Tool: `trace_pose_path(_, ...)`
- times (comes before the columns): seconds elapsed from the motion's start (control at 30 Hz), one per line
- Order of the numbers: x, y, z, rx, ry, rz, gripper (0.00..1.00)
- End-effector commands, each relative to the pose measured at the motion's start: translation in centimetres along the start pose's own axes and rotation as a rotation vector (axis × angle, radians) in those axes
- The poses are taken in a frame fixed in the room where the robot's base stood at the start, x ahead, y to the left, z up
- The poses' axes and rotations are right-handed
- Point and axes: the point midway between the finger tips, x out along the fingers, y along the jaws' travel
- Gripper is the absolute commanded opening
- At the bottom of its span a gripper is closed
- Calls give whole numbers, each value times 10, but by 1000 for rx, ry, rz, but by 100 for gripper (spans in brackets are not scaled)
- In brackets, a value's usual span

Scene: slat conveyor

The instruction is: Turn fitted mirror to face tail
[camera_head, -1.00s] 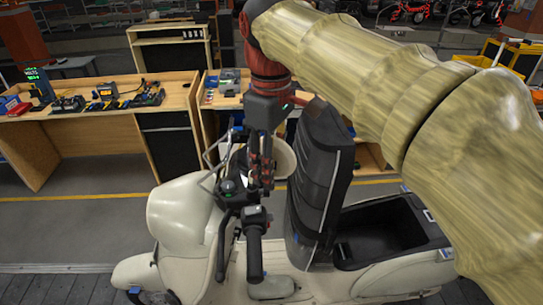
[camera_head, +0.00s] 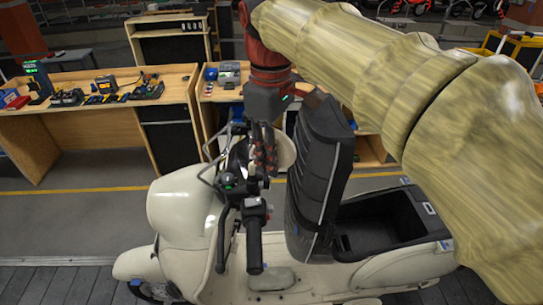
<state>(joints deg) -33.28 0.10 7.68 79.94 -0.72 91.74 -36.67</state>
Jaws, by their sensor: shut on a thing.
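A cream scooter (camera_head: 185,210) stands side-on, its front at the left and its tail at the right. Its fitted mirror (camera_head: 286,150) shows as a cream rounded shape just behind and to the right of my gripper (camera_head: 263,168), above the handlebar (camera_head: 254,245). My gripper points down and is shut on the mirror. Its fingers hide part of the mirror, and the grip contact and the reflecting face are not clear. The upright black seat (camera_head: 320,180) stands close to the right of the mirror.
An open black storage well (camera_head: 385,225) lies behind the seat. A thin metal frame (camera_head: 212,165) rises left of my gripper. A wooden workbench (camera_head: 80,112) with tools stands at the back left. Grey floor lies between bench and scooter.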

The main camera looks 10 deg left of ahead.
Motion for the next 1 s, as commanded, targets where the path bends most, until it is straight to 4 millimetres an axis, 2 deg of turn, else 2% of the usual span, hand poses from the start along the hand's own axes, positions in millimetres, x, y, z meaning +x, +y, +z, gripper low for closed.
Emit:
trace_pose_path(0.23, 0, -1, 0, 15, 0, -1, 0)
trace_pose_path(0.53, 0, -10, -2, 155, -3, -1, 0)
trace_pose_path(0.83, 0, -11, -2, 168, -3, -2, 0)
trace_pose_path(1.0, -1, -16, -5, 257, -5, -2, 0)
